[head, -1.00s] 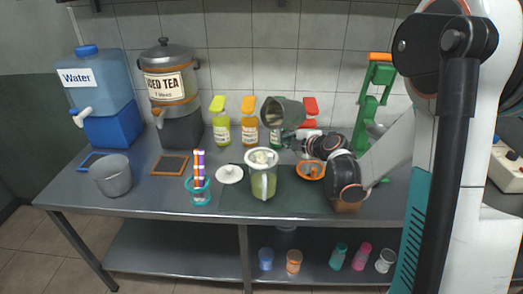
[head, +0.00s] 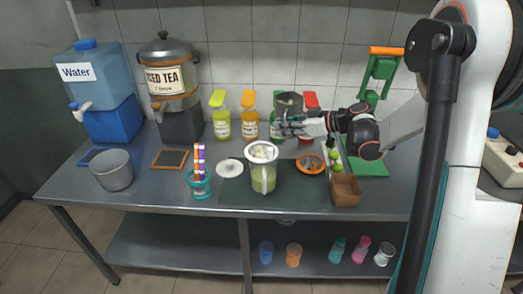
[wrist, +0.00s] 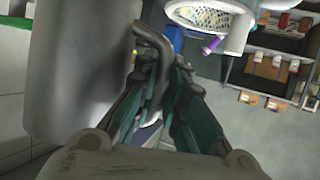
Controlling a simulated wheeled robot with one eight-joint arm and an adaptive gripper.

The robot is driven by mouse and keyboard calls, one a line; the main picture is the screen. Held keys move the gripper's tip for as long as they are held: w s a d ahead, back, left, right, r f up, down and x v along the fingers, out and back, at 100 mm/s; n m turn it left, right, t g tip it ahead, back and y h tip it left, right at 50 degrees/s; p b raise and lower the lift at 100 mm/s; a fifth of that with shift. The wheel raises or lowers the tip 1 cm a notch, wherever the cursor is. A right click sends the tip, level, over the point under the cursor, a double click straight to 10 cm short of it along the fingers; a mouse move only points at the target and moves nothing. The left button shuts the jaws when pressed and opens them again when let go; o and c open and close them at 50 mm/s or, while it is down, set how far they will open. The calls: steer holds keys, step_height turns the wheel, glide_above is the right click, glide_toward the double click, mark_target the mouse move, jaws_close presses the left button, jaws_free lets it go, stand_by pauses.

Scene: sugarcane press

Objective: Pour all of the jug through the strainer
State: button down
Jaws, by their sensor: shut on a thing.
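A grey metal jug (head: 289,104) is held in the air in front of the bottles, behind and right of the strainer, and looks close to upright. My gripper (head: 293,127) is shut on its handle. In the wrist view the jug's grey wall (wrist: 80,70) fills the left side, with my fingers (wrist: 163,75) on the curved handle. The jug's inside is hidden. The white-rimmed strainer (head: 262,152) sits on top of a clear pitcher (head: 264,180) holding pale green liquid. Pale lumps lie in the strainer. Its mesh (wrist: 200,16) shows in the wrist view.
A grey bucket (head: 112,170), a teal cup with striped sticks (head: 199,185) and a white lid (head: 229,168) are left. An orange-rimmed dish (head: 311,164), limes (head: 335,156) and a brown box (head: 346,190) are right.

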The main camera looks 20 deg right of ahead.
steer(key=shift+r+p, duration=0.95)
steer(key=shift+r, duration=0.5)
